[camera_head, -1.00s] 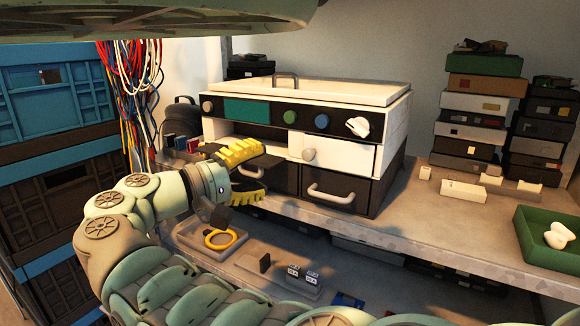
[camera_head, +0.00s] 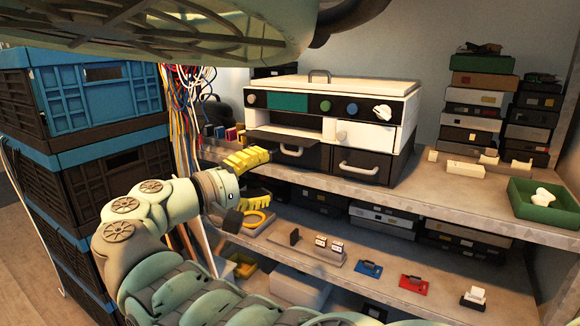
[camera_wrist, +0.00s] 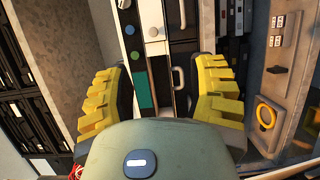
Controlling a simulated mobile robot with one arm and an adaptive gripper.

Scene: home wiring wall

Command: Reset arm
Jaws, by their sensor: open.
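My gripper (camera_head: 250,178) is open, its two yellow-padded fingers spread apart with nothing between them. In the head view it is in front of the shelf, just left of and below the white and black drawer unit (camera_head: 402,108). In the wrist view the open fingers (camera_wrist: 165,95) frame the unit's front, with its teal panel (camera_wrist: 140,85) and drawer handles in the gap. An upper left compartment of the unit shows as open, with a dark flap (camera_head: 285,135) at its lower edge.
A yellow ring (camera_head: 268,217) lies on the lower shelf near my gripper, beside small switch parts (camera_head: 329,249). Blue crates (camera_head: 92,95) stand at the left, with hanging wires (camera_head: 187,120) beside them. A green tray (camera_head: 565,213) sits at the right.

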